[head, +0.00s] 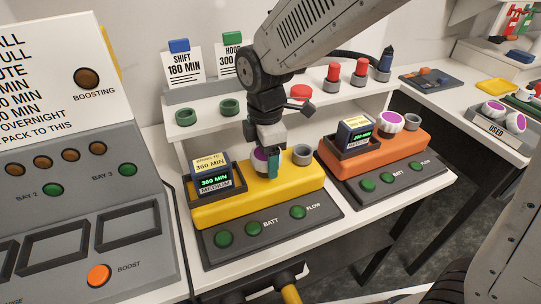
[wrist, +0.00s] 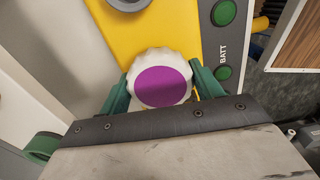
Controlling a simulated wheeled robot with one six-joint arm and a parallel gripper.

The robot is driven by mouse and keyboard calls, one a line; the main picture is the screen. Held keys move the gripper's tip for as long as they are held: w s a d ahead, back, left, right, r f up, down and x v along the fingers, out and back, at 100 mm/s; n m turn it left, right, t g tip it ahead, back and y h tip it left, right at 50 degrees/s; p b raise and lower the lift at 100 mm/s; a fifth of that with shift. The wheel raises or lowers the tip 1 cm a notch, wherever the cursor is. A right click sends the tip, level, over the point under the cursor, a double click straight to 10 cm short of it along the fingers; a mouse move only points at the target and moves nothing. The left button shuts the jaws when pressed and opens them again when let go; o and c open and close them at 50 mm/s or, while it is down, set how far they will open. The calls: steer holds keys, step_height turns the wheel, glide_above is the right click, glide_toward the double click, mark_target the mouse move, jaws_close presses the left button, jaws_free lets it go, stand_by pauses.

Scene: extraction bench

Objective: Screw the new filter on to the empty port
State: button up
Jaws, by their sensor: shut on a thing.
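A white ribbed filter with a purple top (wrist: 162,87) is between the two green fingers of my gripper (wrist: 160,80), which is shut on it. In the head view, my gripper (head: 267,162) is low over the middle of the yellow unit (head: 213,211), and the filter (head: 260,155) is partly hidden behind a finger. What is under the filter is hidden, so I cannot tell whether it touches a port. A grey round port (head: 303,154) with nothing on it shows just right of my gripper; part of it also shows at the wrist view's top edge (wrist: 128,3).
A battery block reading 360 MIN (head: 214,181) sits in the yellow unit's left bay. The orange unit (head: 375,158) at right carries a purple-topped filter (head: 390,122). Green rings (head: 186,117) and red cylinders (head: 361,66) are on the shelf behind. The USED tray (head: 487,124) holds filters.

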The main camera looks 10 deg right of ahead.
steer(key=m, duration=0.6)
steer(key=shift+w+a+r, duration=0.1)
steer(key=shift+w, duration=0.1)
steer(key=m, duration=0.4)
steer(key=o, duration=1)
steer(key=shift+w, duration=0.1)
steer(key=shift+o, duration=0.7)
steer(key=shift+m, duration=0.3)
step_height(320, 180, up, 8)
steer(key=shift+f, duration=0.2)
